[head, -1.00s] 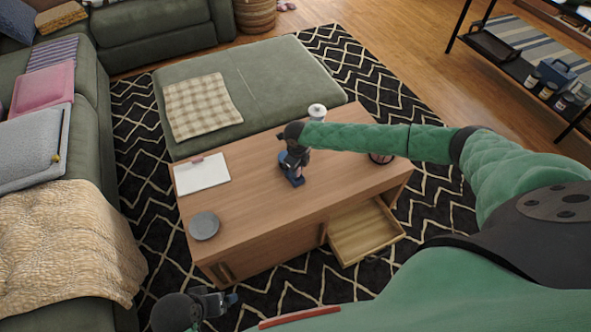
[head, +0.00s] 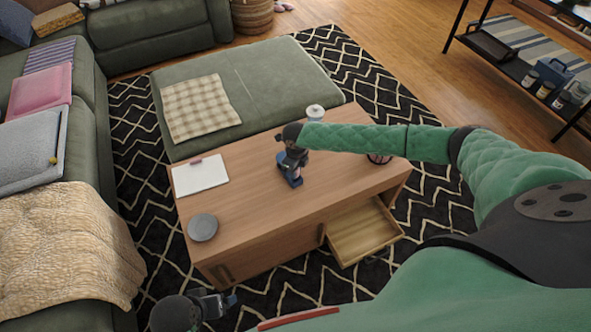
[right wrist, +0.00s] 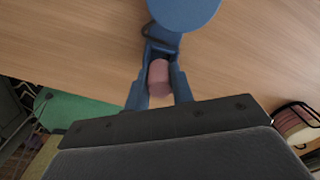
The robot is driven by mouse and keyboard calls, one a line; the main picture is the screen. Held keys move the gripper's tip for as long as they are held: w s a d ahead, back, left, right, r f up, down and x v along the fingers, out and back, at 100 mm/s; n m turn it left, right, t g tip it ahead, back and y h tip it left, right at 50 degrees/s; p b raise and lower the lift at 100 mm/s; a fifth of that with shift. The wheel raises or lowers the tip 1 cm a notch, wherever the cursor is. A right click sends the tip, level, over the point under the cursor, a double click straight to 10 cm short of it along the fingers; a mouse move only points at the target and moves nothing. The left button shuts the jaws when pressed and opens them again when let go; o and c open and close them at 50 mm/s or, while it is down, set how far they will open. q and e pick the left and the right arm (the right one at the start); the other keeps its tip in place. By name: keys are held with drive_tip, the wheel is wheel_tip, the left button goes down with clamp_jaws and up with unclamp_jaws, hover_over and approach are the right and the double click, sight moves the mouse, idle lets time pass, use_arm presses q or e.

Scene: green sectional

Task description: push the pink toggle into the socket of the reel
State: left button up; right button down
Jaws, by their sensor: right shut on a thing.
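The blue reel (head: 291,180) is on the wooden coffee table (head: 255,195), mostly hidden under my right gripper (head: 290,168) in the head view. In the right wrist view, the rounded blue body of the reel (right wrist: 183,12) shows at the top.
A white notepad (head: 201,174) and a grey plate (head: 203,227) lie on the table's left part. A white lidded jar (head: 316,113) stands behind my right forearm. A drawer (head: 365,234) hangs open at the front. The tabletop between plate and reel is clear.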

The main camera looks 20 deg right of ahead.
use_arm(q)
drive_tip(key=shift+f+b, duration=0.4)
use_arm(e)
drive_tip(key=shift+f, duration=1)
drive_tip(key=c, duration=1.1)
unclamp_jaws()
drive_tip(key=shift+r, duration=0.2)
wheel_tip(320, 180, up, 6)
drive_tip(key=shift+f+b, duration=0.1)
drive_tip(key=shift+b, duration=0.2)
drive_tip(key=shift+r, duration=0.85)
use_arm(q)
drive_tip(key=shift+t+h, duration=0.5)
drive_tip(key=shift+h, duration=0.1)
drive_tip(key=d+f, duration=0.1)
drive_tip(key=w+d, duration=0.1)
drive_tip(key=d+f, duration=0.1)
drive_tip(key=d, duration=0.1)
drive_tip(key=shift+w+f, duration=0.15)
drive_tip(key=shift+f, duration=0.15)
